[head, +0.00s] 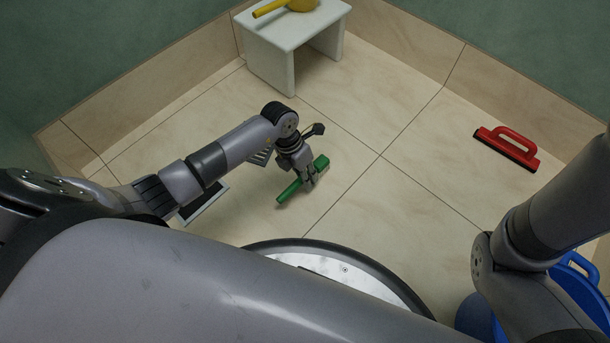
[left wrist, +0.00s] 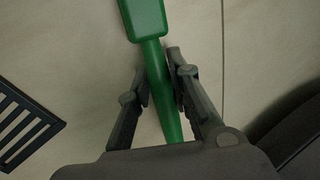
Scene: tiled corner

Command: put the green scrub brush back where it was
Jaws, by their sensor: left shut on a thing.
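The green scrub brush (head: 289,191) is in my left gripper (head: 309,182) in the head view, low over the tiled floor in the middle. In the left wrist view the brush (left wrist: 146,18) has its wide head at the top and its handle running down between the fingers of my left gripper (left wrist: 162,80). The fingers are shut on the handle. I cannot tell whether the brush touches the floor. My right arm shows at the right of the head view, but its gripper is out of view.
A white stool (head: 291,32) with a yellow item (head: 285,6) on it stands at the back. A red-handled scrubber (head: 508,147) lies at the right. A blue bucket (head: 577,279) is at the lower right. A slotted grate (left wrist: 22,127) lies left of the brush. Floor between is clear.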

